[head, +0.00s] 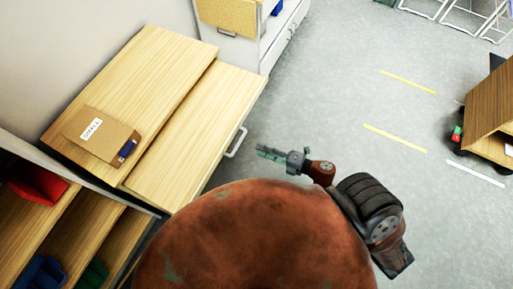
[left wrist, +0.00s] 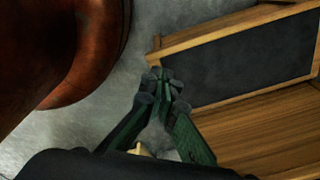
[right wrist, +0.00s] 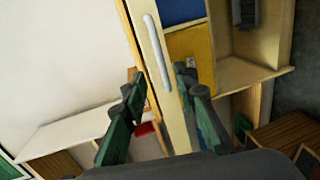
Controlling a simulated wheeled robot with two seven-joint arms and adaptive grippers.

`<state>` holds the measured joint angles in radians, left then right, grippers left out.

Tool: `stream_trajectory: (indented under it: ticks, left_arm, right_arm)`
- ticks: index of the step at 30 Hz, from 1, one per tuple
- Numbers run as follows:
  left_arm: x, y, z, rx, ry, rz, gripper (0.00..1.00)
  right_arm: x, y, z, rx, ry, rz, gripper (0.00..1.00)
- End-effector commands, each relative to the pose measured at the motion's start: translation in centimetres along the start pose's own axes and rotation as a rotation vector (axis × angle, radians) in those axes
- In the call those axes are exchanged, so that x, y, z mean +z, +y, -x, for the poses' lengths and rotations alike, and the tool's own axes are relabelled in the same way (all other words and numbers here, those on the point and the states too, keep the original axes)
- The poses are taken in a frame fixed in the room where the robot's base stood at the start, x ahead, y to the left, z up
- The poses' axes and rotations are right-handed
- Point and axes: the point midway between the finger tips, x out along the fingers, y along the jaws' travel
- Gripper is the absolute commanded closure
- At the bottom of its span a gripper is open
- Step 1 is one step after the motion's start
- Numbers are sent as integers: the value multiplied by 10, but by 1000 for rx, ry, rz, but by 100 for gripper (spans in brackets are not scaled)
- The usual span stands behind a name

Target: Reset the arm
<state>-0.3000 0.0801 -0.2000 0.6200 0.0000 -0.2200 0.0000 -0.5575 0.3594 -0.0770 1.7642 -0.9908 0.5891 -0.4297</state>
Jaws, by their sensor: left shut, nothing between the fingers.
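My right gripper (head: 265,152) reaches toward the left in the head view, just right of a pale drawer handle (head: 237,142) and apart from it. In the right wrist view my right gripper (right wrist: 160,84) has its green fingers spread, with nothing held between them. My left gripper (left wrist: 162,82) shows in the left wrist view with its fingertips together and empty. My left gripper is not visible in the head view.
Shelves below hold a red bin (head: 38,183). A wooden piece with a dark panel (left wrist: 245,65) lies near my left gripper. Grey floor (head: 330,90) is open.

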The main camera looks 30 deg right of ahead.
Motion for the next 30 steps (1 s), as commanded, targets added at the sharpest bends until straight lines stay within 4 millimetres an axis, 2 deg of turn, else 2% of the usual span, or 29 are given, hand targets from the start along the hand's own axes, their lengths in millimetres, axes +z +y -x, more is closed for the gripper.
stream_trajectory:
  ticks: [17,20,23,25,29,30]
  left_arm:
    - [0,1,0,1,0,0,100]
    - [-1,1,0,1,0,0,100]
    - [-1,1,0,1,0,0,100]
    - [-1,1,0,1,0,0,100]
    - [-1,1,0,1,1,0,100]
    - [-1,1,0,1,1,0,100]
  right_arm:
    - [0,0,2,0,1,1,73]
    - [4,-6,1,-6,-13,-21,73]
    - [19,-34,1,-31,-70,-115,73]
    - [35,-67,1,-61,-140,-228,73]
    - [62,-155,12,-143,-309,-493,73]
    - [66,-184,18,-170,-362,-575,73]
